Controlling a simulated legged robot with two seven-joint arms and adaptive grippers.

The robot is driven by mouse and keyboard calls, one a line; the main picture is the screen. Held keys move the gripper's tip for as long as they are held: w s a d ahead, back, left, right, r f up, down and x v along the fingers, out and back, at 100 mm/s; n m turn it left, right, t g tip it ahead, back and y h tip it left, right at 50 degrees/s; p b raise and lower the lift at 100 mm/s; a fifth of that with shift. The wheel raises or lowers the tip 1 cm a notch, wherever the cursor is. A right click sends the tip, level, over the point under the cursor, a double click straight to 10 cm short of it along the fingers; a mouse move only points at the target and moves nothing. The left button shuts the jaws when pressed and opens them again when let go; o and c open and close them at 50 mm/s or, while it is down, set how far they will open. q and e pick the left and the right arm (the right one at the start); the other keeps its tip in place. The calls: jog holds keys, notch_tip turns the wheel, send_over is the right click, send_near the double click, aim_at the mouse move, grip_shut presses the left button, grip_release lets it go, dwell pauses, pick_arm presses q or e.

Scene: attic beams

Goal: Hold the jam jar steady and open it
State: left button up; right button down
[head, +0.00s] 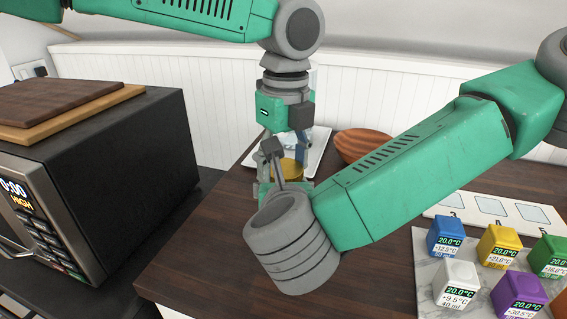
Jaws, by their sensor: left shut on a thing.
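The jam jar shows only by its gold lid (291,168); its body is hidden behind my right wrist and gripper. My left gripper (289,156) points straight down from above and is shut at the lid. The exact finger contact is small and partly covered. My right gripper (272,186) reaches in low from the front, close beside the jar. Its fingers are mostly hidden behind its own grey wrist, so its opening cannot be made out.
A black microwave (120,180) with wooden boards (60,105) on top stands left. Behind the jar are a white tray (318,150) and a wooden bowl (362,146). Several coloured cubes (498,245) sit on a marble board at right, near a white panel (495,212). The front counter is clear.

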pick_arm(q)
jog(key=n, duration=0.5)
jog(key=shift+r+n, duration=0.1)
jog(key=shift+n, duration=0.2)
jog(key=n, duration=0.3)
jog(key=shift+s+d, duration=0.1)
jog(key=n, duration=0.6)
jog(key=shift+d, duration=0.15)
jog(key=o, duration=1.3)
jog(key=shift+r, duration=0.1)
